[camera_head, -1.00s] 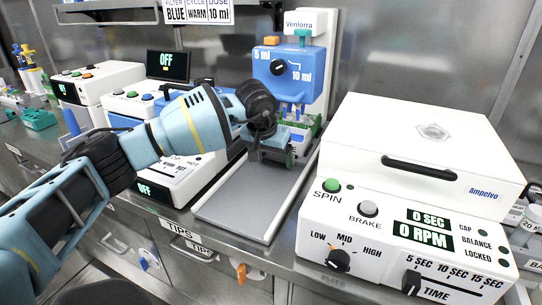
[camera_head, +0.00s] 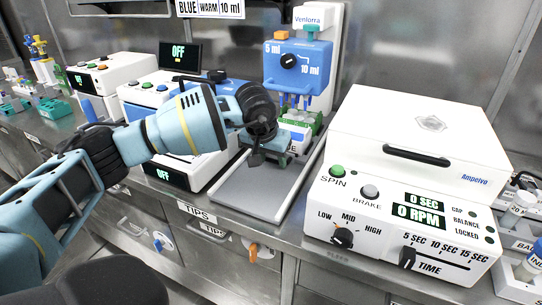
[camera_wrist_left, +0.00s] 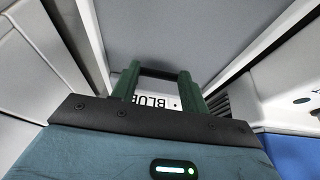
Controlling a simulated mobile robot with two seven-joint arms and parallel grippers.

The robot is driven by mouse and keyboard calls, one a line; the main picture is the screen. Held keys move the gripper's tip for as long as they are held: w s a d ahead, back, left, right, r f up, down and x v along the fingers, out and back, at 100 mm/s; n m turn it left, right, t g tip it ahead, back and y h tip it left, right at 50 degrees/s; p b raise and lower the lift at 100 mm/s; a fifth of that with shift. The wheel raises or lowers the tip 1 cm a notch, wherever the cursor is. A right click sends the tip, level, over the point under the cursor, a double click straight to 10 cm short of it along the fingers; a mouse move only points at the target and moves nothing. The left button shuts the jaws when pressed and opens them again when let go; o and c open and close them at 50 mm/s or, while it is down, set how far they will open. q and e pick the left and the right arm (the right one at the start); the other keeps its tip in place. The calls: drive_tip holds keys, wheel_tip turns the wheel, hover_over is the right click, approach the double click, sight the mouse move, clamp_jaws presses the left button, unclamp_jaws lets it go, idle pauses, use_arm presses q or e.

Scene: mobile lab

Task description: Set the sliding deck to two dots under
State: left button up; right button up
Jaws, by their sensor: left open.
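The sliding deck (camera_head: 250,193) is a grey plate between light side rails, below the blue pipette head (camera_head: 298,66) marked Venlorra. My left gripper (camera_head: 266,156) is over the rear part of the deck, in front of the green rack (camera_head: 300,127) under the pipettes. In the left wrist view its two green fingers (camera_wrist_left: 160,82) stand apart. A dark bar spans between their tips; I cannot tell whether they touch it. A white label (camera_wrist_left: 156,101) reading BLUE with one visible dot shows between the fingers; the rest is hidden. My right gripper is not in view.
A white centrifuge (camera_head: 405,185) with knobs and buttons stands close on the right of the deck. White devices with displays (camera_head: 180,60) stand on the left. Drawers marked TIPS (camera_head: 198,212) are below the counter. The deck's front part is clear.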

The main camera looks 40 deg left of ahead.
use_arm(q)
drive_tip(key=o, duration=0.5)
drive_tip(key=shift+s+a+f, duration=0.15)
drive_tip(key=shift+a, duration=0.2)
drive_tip(key=shift+c, duration=0.2)
drive_tip(key=o, duration=0.4)
drive_tip(key=shift+d+r, duration=0.1)
drive_tip(key=shift+r, duration=0.25)
drive_tip(key=v, duration=0.7)
drive_tip(key=shift+s+r+p, duration=0.1)
drive_tip(key=shift+s+p, duration=0.05)
drive_tip(key=shift+p, duration=0.15)
